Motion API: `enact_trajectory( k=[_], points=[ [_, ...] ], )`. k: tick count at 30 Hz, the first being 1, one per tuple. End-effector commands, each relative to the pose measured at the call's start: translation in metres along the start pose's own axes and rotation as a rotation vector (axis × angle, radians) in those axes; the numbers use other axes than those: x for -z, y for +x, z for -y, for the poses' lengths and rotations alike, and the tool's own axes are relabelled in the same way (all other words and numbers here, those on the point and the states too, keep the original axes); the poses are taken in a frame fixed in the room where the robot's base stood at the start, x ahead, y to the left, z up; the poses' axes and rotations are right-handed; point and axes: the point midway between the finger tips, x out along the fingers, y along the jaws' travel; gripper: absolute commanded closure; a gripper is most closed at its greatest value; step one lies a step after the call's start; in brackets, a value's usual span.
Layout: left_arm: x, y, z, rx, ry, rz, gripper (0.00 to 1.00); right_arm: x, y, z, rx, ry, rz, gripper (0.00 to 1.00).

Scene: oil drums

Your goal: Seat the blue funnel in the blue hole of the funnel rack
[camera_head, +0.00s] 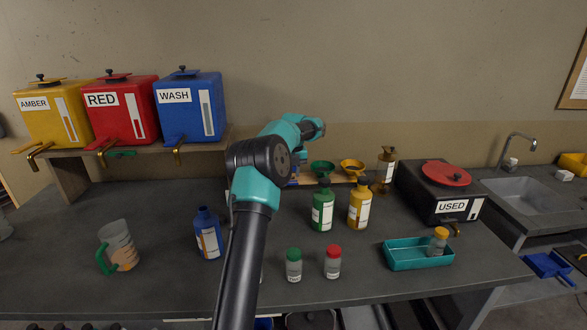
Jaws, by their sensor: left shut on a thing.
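The funnel rack (338,180) is a wooden board at the back middle of the counter. A green funnel (322,168) and a yellow funnel (352,167) sit in it. My left arm reaches across the middle, and its wrist is over the rack's left end. My left gripper (301,158) points down there, mostly hidden behind my own arm. It is shut on the blue funnel (293,174), of which only a small blue part shows at the rack's left end. The blue hole is hidden, so I cannot tell whether the funnel is in it. My right gripper is out of view.
Green (323,208) and yellow (359,206) bottles stand before the rack; a blue bottle (207,235) and jug (118,247) stand left. Two capped jars (332,262) are at the front. A teal tray (418,264) and the USED box (440,198) are right.

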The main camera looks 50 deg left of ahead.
Motion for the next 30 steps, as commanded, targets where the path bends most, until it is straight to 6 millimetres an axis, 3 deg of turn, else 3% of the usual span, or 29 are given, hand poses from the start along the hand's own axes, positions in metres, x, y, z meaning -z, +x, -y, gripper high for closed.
enact_trajectory(
  k=[11, 30],
  points=[
    [0.0, 0.024, -0.001, 0.0, -0.001, 0.0, 1.0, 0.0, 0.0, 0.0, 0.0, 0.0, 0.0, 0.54],
    [0.0, 0.026, 0.0, 0.0, -0.001, 0.0, 1.0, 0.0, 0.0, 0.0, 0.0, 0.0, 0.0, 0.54]
  ],
)
